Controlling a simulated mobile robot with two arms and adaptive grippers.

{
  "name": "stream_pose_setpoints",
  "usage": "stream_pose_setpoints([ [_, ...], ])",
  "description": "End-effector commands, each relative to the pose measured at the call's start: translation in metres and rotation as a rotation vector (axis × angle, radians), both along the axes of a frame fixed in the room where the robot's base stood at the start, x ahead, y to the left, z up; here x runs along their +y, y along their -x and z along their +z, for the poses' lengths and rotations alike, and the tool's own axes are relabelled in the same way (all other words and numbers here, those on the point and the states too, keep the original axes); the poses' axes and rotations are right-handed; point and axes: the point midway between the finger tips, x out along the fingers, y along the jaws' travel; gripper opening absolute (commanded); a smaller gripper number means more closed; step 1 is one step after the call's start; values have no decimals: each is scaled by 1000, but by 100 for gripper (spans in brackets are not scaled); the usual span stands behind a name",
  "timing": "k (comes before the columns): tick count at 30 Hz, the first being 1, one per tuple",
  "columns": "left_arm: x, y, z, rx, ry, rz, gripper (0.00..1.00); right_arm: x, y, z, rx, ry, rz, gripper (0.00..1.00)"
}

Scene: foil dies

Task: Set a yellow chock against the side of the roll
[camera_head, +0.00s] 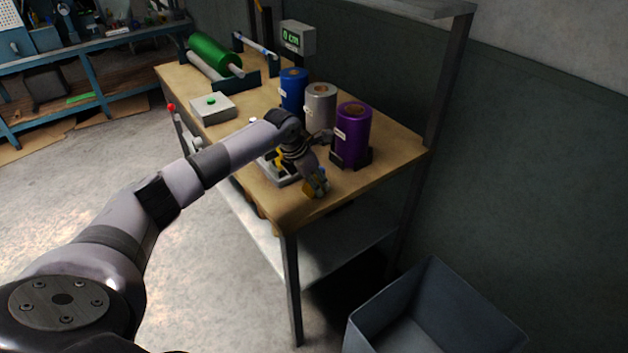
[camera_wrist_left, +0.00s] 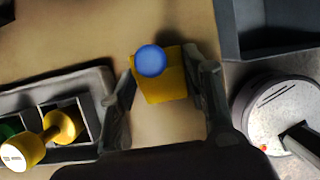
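My left gripper (camera_head: 315,185) is over the front right part of the bench top, close to its front edge. In the left wrist view its two fingers (camera_wrist_left: 163,85) stand on either side of a yellow chock (camera_wrist_left: 168,91) with a round blue knob (camera_wrist_left: 151,61), closed against its sides. The chock also shows in the head view (camera_head: 308,188); whether it touches the bench is unclear. A purple roll (camera_head: 352,137) stands upright behind the gripper, apart from the chock, with dark pieces at its foot. A green roll (camera_head: 212,52) lies at the far end. My right gripper is out of view.
Grey (camera_head: 320,105) and blue (camera_head: 293,88) rolls stand beside the purple one. A tray (camera_wrist_left: 92,95) with yellow and green handled pieces lies left of the chock in the wrist view. A grey bin (camera_head: 430,300) stands on the floor.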

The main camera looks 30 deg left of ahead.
Motion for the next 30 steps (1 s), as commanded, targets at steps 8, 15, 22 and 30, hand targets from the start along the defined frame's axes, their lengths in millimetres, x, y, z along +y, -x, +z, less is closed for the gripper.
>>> stream_pose_setpoints([
  [8, 0, 0, 0, 0, 0, 0, 61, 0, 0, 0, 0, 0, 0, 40],
  [15, 0, 0, 1, 0, 0, 0, 61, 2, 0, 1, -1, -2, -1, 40],
  [22, 5, 8, 25, -4, -3, 1, 61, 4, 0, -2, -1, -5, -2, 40],
  [30, 13, 28, 78, -4, -2, 2, 61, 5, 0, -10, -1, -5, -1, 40],
])
